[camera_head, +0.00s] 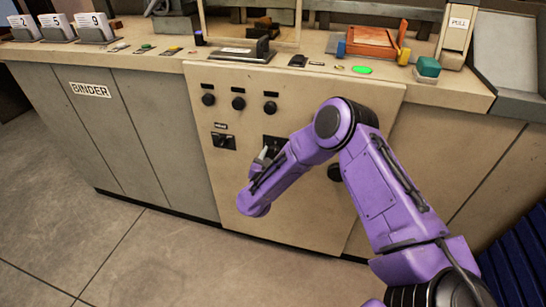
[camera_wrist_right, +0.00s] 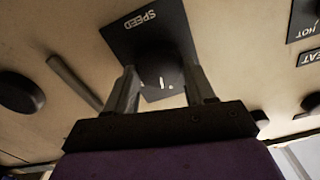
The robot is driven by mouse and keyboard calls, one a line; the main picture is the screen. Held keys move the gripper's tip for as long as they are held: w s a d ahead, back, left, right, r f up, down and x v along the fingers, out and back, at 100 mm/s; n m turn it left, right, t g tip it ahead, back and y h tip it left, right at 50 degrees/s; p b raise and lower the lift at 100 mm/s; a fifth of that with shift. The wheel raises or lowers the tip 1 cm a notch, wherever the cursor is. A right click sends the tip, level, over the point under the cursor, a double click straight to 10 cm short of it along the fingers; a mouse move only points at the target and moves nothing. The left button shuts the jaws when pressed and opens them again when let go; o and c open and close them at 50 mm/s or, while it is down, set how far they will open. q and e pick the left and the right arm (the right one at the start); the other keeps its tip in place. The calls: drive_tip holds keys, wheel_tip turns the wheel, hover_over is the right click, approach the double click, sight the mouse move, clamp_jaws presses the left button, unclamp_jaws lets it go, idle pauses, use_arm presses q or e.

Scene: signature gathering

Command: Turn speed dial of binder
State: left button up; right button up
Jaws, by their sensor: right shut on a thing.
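The beige binder panel (camera_head: 225,180) fills the middle of the head view. In the right wrist view, a black plate (camera_wrist_right: 125,42) lettered SPEED carries the dark speed dial (camera_wrist_right: 160,62), which has a pale mark on its face. My right gripper (camera_wrist_right: 162,82) is shut on the dial, with one finger on each side. In the head view my right gripper (camera_head: 267,156) is at the dial's black plate (camera_head: 272,141), and my purple arm hides part of the panel. My left gripper is in neither view.
Three black knobs (camera_head: 238,103) sit in a row above, and a small black switch plate (camera_head: 223,141) is to the left. A round black knob (camera_head: 335,172) is right of the gripper. A bar handle (camera_wrist_right: 76,81) runs near one finger. The countertop (camera_head: 150,60) holds several items.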

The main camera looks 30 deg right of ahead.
drive_tip(key=m, duration=0.4)
drive_tip(key=shift+s+f+b, duration=0.1)
drive_tip(key=shift+b, duration=0.3)
drive_tip(key=shift+m+b, duration=0.65)
drive_tip(key=shift+m, duration=2.05)
drive_tip(key=o, duration=1)
drive_tip(key=v, duration=1)
drive_tip(key=shift+s+a, duration=0.15)
drive_tip(key=shift+s, duration=0.05)
